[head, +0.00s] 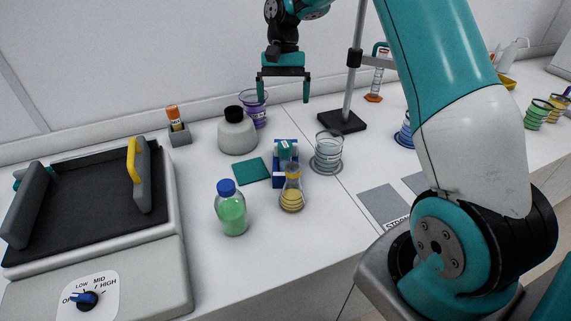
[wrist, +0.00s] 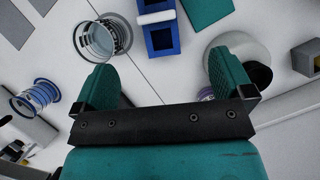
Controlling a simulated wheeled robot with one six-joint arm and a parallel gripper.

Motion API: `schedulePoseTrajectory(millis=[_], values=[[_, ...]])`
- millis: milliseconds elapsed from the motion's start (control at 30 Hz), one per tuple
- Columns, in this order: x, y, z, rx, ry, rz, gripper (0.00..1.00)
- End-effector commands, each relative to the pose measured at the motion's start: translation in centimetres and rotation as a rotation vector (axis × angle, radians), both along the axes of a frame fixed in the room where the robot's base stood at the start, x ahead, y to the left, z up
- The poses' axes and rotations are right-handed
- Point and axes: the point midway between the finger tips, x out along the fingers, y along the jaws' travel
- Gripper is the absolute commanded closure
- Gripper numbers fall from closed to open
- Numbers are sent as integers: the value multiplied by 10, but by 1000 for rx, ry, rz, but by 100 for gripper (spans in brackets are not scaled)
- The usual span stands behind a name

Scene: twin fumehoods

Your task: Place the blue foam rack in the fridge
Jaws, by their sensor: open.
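The blue foam rack (head: 278,176) stands on the white bench in the head view, behind the flask of yellow liquid, which covers part of it. A teal and white item sits in or against the rack. The rack (wrist: 161,42) also shows at the top of the wrist view, cut off by the edge, with a white item in it. My gripper (head: 282,92) is open and empty, raised above the bench behind the rack. In the wrist view its two teal fingers (wrist: 163,75) are spread apart, with bare bench between them. No fridge is in view.
Close around the rack are a yellow flask (head: 291,199), a glass beaker (head: 328,155), a grey bottle (head: 237,137) and a green bottle (head: 231,213). A stand (head: 341,121) is at the back. A shaker (head: 85,215) fills the left. The bench's front is clear.

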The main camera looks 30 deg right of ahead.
Motion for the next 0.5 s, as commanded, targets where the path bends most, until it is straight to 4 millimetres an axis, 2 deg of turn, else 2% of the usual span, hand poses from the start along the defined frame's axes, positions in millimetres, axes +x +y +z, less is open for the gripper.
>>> schedulePoseTrajectory(millis=[33, 300, 500], values=[[-5, 4, -14, 2, 4, 1, 1], [-24, 17, -66, 1, 4, 5, 1], [-30, 21, -87, 2, -1, 5, 1]])
